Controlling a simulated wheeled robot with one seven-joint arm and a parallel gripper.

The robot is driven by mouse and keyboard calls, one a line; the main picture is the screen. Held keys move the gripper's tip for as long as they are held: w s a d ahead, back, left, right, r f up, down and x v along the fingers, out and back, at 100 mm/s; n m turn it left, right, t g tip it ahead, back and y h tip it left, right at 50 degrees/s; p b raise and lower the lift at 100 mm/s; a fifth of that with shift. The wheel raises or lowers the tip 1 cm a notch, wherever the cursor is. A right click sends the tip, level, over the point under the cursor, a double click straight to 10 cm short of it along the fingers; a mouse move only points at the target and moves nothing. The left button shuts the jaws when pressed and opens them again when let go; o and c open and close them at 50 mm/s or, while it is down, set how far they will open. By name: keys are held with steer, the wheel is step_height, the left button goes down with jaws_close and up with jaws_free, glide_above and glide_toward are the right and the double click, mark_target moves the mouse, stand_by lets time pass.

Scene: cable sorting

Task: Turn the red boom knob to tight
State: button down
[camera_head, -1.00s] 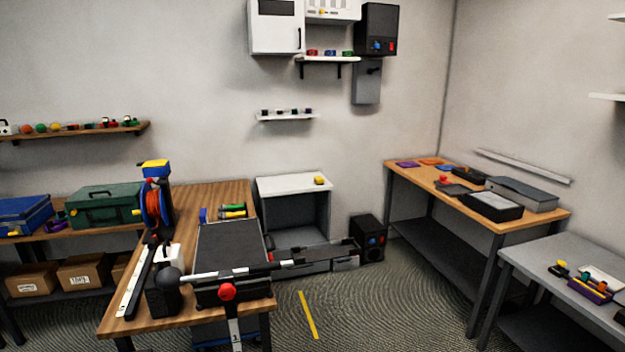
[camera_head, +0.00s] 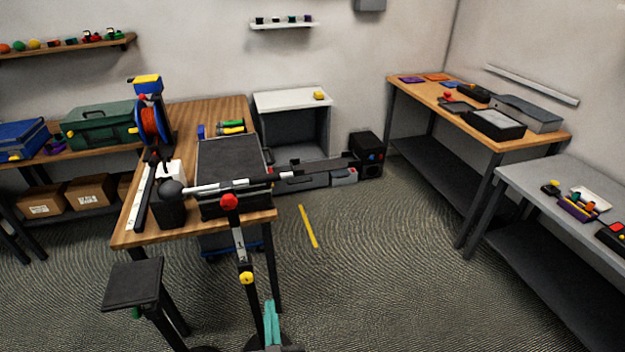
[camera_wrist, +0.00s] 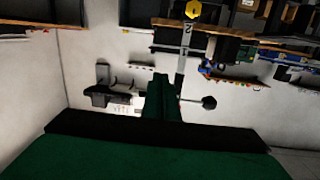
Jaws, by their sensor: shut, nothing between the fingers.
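The red boom knob (camera_head: 229,202) sits at the top of an upright stand pole (camera_head: 240,245), where the black-and-white boom (camera_head: 225,184) crosses it. The boom has a dark ball (camera_head: 171,188) at its left end. A yellow knob (camera_head: 246,278) is lower on the pole. My gripper (camera_head: 269,304) shows teal at the bottom of the head view, below the red knob and apart from it. In the wrist view my gripper (camera_wrist: 161,76) is shut and empty; the yellow knob (camera_wrist: 193,10) and the ball (camera_wrist: 209,102) show beyond it. The red knob is not visible there.
A wooden table (camera_head: 205,112) behind the stand holds a dark case (camera_head: 233,165) and a cable reel (camera_head: 152,120). A black stool (camera_head: 133,284) stands left of the stand. A grey table (camera_head: 565,190) is at right. The floor between is open, with a yellow strip (camera_head: 308,226).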

steer(key=n+y, duration=0.2)
glide_toward(237, 218)
step_height(237, 218, up, 4)
steer(key=s, duration=0.3)
steer(key=w, duration=0.7)
steer(key=shift+a+r+m+t, duration=0.3)
steer(key=shift+a+r, duration=0.05)
steer(key=shift+a, duration=0.15)
steer(key=shift+r, duration=0.15)
